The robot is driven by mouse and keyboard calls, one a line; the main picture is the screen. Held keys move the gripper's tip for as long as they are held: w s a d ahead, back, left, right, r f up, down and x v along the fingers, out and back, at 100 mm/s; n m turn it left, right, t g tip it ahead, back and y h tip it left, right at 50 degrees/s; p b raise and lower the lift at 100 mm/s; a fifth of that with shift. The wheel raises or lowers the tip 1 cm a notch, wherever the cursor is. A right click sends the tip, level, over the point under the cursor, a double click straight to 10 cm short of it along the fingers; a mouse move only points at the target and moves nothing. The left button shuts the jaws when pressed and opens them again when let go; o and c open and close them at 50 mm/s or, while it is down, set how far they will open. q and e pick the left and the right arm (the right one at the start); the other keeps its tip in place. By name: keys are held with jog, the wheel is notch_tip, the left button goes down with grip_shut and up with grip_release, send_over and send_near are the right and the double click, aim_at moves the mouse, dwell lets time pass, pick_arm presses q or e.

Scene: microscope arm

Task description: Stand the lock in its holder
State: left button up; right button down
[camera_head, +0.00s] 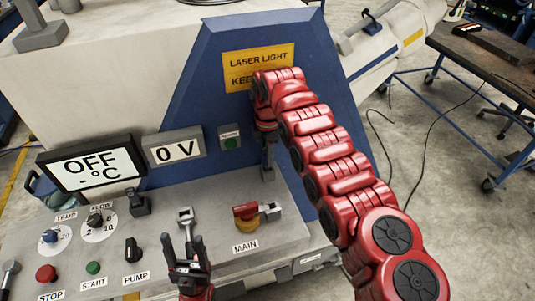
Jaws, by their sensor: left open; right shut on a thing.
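My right gripper (267,143) points down in front of the blue housing and is shut on a small grey piece (267,170), partly hidden by the fingers. This piece may be the lock, held upright close to the grey panel; I cannot tell whether it touches the panel. My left gripper (185,246) is open and empty at the lower middle, just in front of a small grey upright fitting (186,217). Which fitting is the lock's holder is unclear. A grey block (270,211) sits beside the red and yellow MAIN switch (246,215).
The panel (215,262) carries a black fitting (138,203), knobs, buttons and a PUMP switch (132,250). An OFF display (91,163) and a 0 V display (176,150) stand behind. A workbench (490,60) is at right, beyond open floor.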

jog(key=shift+f+b, duration=0.5)
jog(key=shift+f, duration=0.5)
jog(key=c, duration=0.6)
grip_release()
jog(key=shift+o, duration=0.2)
jog(key=shift+r, duration=0.15)
jog(key=shift+r, duration=0.35)
notch_tip(320, 180, up, 6)
jog(key=shift+a+f+b, duration=0.1)
jog(key=shift+a+b, duration=0.05)
jog(key=shift+b, duration=0.45)
notch_tip(320, 180, up, 11)
jog(key=p, duration=0.9)
jog(key=shift+f+p, duration=0.15)
jog(key=shift+p, duration=0.2)
